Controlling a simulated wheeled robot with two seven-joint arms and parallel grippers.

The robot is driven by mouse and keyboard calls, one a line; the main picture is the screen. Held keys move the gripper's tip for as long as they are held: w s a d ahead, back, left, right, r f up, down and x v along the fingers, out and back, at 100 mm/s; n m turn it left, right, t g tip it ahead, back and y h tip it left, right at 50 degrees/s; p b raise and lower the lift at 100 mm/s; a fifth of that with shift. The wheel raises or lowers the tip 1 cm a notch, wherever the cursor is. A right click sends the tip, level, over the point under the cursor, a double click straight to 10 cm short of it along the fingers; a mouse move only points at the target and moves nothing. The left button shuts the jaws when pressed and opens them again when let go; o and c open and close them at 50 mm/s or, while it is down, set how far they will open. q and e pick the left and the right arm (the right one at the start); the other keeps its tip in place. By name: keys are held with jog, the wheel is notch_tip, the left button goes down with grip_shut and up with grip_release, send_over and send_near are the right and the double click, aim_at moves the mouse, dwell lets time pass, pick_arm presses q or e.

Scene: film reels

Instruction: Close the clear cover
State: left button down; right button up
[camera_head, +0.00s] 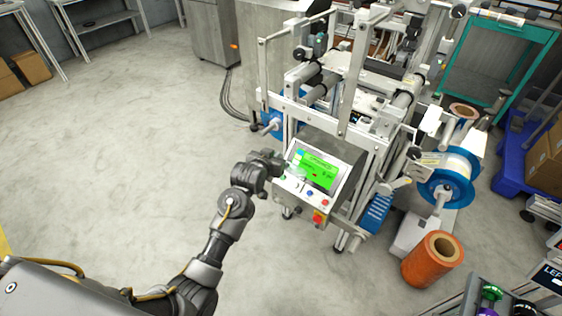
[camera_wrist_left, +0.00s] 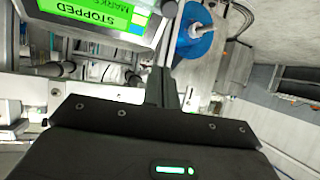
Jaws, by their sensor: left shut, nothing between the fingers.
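The packaging-style machine (camera_head: 345,115) stands at the centre of the head view. A see-through upright frame with metal bars (camera_head: 300,25) rises from its top; I cannot tell for certain whether it is the clear cover, as no clear sheet stands out. My left gripper (camera_head: 278,163) is shut and empty, at the left edge of the machine's control panel (camera_head: 318,172). In the left wrist view the shut fingers (camera_wrist_left: 166,85) point toward the machine, below the green screen (camera_wrist_left: 85,14), which reads "STOPPED". My right gripper is in neither view.
A blue-flanged reel (camera_head: 450,178) sticks out at the machine's right side. An orange roll (camera_head: 433,260) stands on the floor at the lower right. A teal-framed enclosure (camera_head: 548,55) and a blue pallet (camera_head: 513,165) are on the right. The floor (camera_head: 130,150) at left is clear.

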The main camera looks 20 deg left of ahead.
pick_arm(q)
jog(key=b, duration=0.2)
send_over(291, 170)
jog(key=w+a, duration=0.2)
jog(key=a, duration=0.1)
jog(key=f, duration=0.4)
jog(key=shift+w+a+f, duration=0.2)
jog(key=shift+f, duration=0.05)
jog(key=shift+s+a+f+p, duration=0.15)
jog(key=shift+s+f+p, duration=0.15)
jog(key=shift+s+f, duration=1)
jog(key=shift+f, duration=0.1)
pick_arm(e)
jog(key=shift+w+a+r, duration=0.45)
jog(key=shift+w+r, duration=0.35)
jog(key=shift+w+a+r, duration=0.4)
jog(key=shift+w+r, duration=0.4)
